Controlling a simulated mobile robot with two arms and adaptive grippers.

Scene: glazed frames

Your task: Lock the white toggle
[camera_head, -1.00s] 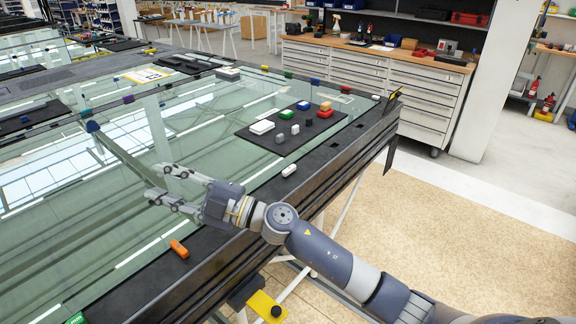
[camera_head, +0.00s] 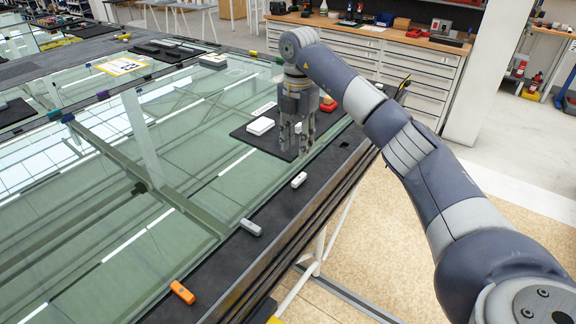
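A small white toggle (camera_head: 299,180) lies on the dark edge of the glazed frame (camera_head: 215,255), right of centre. A grey toggle (camera_head: 250,227) and an orange toggle (camera_head: 182,291) lie nearer on the same edge. My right gripper (camera_head: 295,150) points down over the black mat (camera_head: 255,142), beyond the white toggle and apart from it. Its fingers look spread. A small white piece (camera_head: 298,128) shows between them; I cannot tell whether they touch it. My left gripper is out of view.
Small coloured pieces sit along the far frame bars. Grey drawer cabinets (camera_head: 428,72) stand behind. Open floor lies at the right.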

